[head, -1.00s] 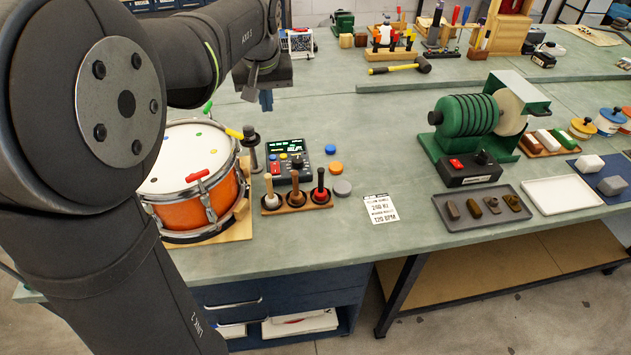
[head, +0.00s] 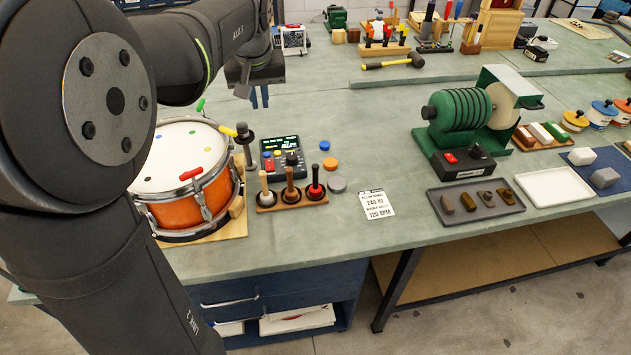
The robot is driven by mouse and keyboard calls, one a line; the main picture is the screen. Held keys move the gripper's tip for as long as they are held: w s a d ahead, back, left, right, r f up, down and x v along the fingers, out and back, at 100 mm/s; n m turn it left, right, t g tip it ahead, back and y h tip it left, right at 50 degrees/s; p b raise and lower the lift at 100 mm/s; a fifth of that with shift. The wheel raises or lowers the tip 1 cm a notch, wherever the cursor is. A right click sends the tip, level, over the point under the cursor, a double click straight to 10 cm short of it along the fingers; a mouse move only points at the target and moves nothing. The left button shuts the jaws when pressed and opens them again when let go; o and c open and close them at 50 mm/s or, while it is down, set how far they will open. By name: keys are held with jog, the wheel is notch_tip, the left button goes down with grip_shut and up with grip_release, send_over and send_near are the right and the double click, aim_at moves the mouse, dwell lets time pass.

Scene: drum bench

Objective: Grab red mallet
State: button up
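The red mallet (head: 315,181) stands upright at the right end of a small wooden rack (head: 291,202), in front of the control box. A brown mallet (head: 290,181) and a pale wooden mallet (head: 264,184) stand to its left in the same rack. My gripper (head: 260,98) hangs above the bench, behind the control box and well away from the rack.
The orange drum (head: 180,213) stands left of the rack, with a dark post beside it. The control box (head: 281,154) is behind the rack; a grey puck (head: 337,184) and a printed card (head: 377,204) are to its right.

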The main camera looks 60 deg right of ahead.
jog(key=o, duration=0.6)
jog(key=m+g+y, duration=0.2)
jog(key=m, duration=0.5)
send_over(316, 187)
jog(key=w, duration=0.1)
jog(key=f, duration=1.7)
jog(key=shift+w+d+f, duration=0.1)
jog(key=shift+d+f, duration=0.25)
jog(key=shift+d, duration=0.05)
jog(key=shift+s+f, duration=0.15)
jog(key=shift+f, duration=1.35)
jog(key=shift+s+f, duration=0.15)
jog(key=shift+f, duration=1.35)
